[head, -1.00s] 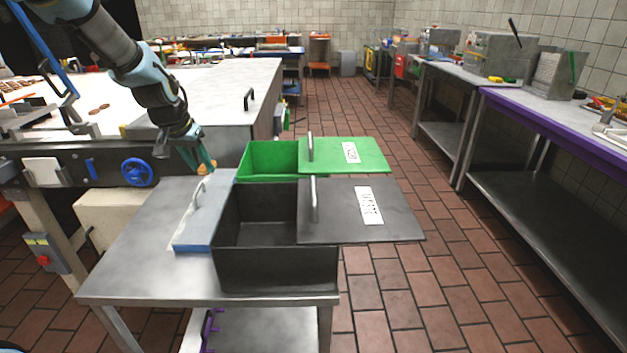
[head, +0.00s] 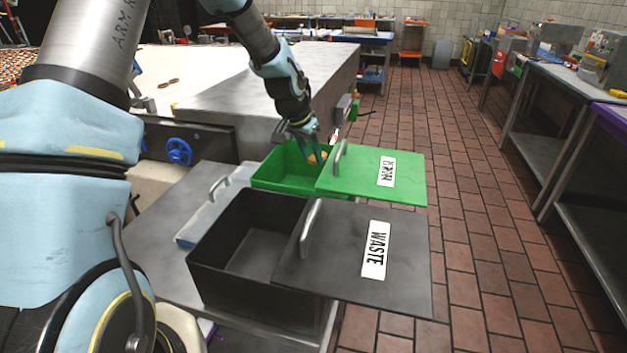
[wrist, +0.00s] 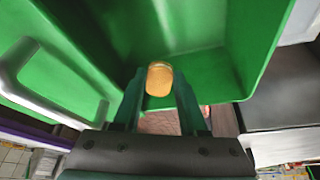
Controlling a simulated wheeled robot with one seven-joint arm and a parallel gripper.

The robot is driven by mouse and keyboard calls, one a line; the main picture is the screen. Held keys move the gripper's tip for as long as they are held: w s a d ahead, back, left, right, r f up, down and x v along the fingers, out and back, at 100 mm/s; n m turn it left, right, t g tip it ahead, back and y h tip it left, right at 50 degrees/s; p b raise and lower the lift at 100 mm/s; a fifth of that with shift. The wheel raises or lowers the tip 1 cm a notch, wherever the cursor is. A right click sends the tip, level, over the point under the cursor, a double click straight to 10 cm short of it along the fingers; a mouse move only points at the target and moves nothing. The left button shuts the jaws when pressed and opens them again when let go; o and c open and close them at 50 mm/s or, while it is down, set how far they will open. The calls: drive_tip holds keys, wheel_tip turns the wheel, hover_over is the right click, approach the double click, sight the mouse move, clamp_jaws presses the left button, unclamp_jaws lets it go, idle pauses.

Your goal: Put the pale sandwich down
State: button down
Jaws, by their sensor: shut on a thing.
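The sandwich (head: 318,157) is small, rounded and orange-tan. It is between the fingers of my gripper (head: 312,146), at the open part of the green bin (head: 270,180). In the wrist view, the sandwich (wrist: 160,80) sits at the fingertips of my gripper (wrist: 158,100), which is shut on it. Green bin walls (wrist: 250,40) surround it there. I cannot tell whether the sandwich touches the bin floor. The fingers hide part of it in the head view.
The green bin's lid (head: 400,165) is slid right, with a metal handle by the opening. The black bin (head: 225,270) in front has a lid (head: 340,270) labelled WASTE and looks empty. A blue-edged board (head: 200,222) with a handle lies left of the bins.

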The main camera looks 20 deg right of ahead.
wheel_tip(320, 180, down, 10)
drive_tip(key=shift+r+p, duration=0.25)
drive_tip(key=shift+p, duration=0.9)
drive_tip(key=shift+c, duration=2.2)
unclamp_jaws()
drive_tip(key=shift+r, duration=0.15)
drive_tip(key=b+v, duration=0.2)
drive_tip(key=v, duration=1)
drive_tip(key=shift+b, duration=0.4)
